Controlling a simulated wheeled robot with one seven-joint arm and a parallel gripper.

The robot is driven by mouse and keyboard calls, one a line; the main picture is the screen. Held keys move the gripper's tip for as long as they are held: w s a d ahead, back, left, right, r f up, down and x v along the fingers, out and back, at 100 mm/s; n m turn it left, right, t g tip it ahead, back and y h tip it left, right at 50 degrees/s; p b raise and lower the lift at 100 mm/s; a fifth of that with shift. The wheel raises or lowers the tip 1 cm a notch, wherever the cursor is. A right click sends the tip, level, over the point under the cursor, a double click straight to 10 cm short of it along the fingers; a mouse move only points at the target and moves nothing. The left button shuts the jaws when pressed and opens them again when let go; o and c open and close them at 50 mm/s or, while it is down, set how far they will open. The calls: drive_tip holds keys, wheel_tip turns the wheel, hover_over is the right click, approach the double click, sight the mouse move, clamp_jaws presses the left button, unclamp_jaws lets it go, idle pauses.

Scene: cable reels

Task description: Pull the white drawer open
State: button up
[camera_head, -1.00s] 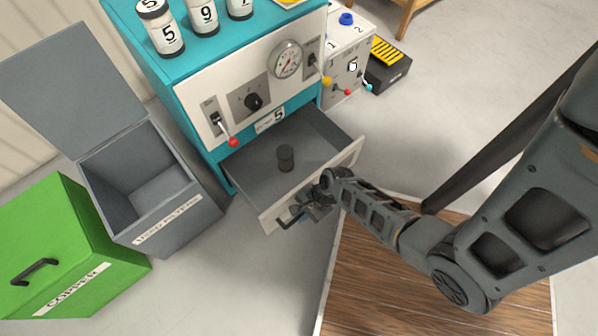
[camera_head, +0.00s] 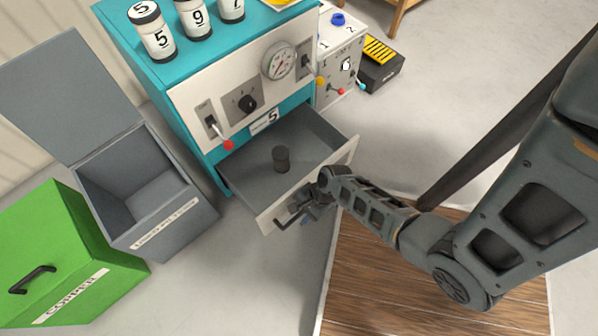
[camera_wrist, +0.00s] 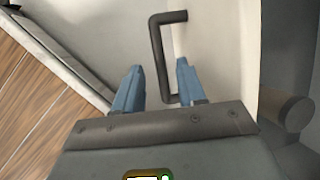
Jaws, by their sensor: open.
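The white-fronted drawer (camera_head: 336,165) of the teal cabinet (camera_head: 205,165) is pulled out, its grey inside showing. A dark cylinder (camera_head: 281,159) stands upright inside; it also shows at the right of the wrist view (camera_wrist: 286,108). The drawer's dark bar handle (camera_head: 287,222) sticks out from its front. In the wrist view the handle (camera_wrist: 159,58) lies between and beyond the blue fingertips of my gripper (camera_wrist: 158,75). My gripper (camera_head: 308,208) is open at the drawer front. The fingers stand apart around the handle's lower end; I cannot tell if they touch it.
A grey open-lidded bin (camera_head: 150,215) and a green box (camera_head: 62,250) stand left of the drawer. A white switch box (camera_head: 340,70) and a black-yellow box (camera_head: 380,65) stand at the back right. A wooden floor panel (camera_head: 390,275) lies in front.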

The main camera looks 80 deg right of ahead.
drive_tip(key=p+v, duration=0.2)
drive_tip(key=v, duration=0.4)
drive_tip(key=shift+s+r, duration=0.2)
drive_tip(key=shift+r, duration=0.05)
drive_tip(key=s+a+r+n+t+h+p, duration=0.1)
drive_tip(key=a+r+n+t+p, duration=0.2)
drive_tip(key=r, duration=1.6)
drive_tip(key=s+a+r+n+t+p, duration=0.2)
drive_tip(key=a+r+n+t+p, duration=0.2)
drive_tip(key=r+n, duration=0.9)
drive_tip(key=s+a+r+n+t+h+p, duration=0.1)
drive_tip(key=a+r+n+t+p, duration=0.2)
drive_tip(key=r, duration=2.2)
drive_tip(key=n+p, duration=0.4)
drive_tip(key=n, duration=0.1)
drive_tip(key=shift+s+a+r+t+h+p, duration=0.15)
drive_tip(key=shift+s+r+t+h+p, duration=0.1)
drive_tip(key=shift+r+t+h+p, duration=0.1)
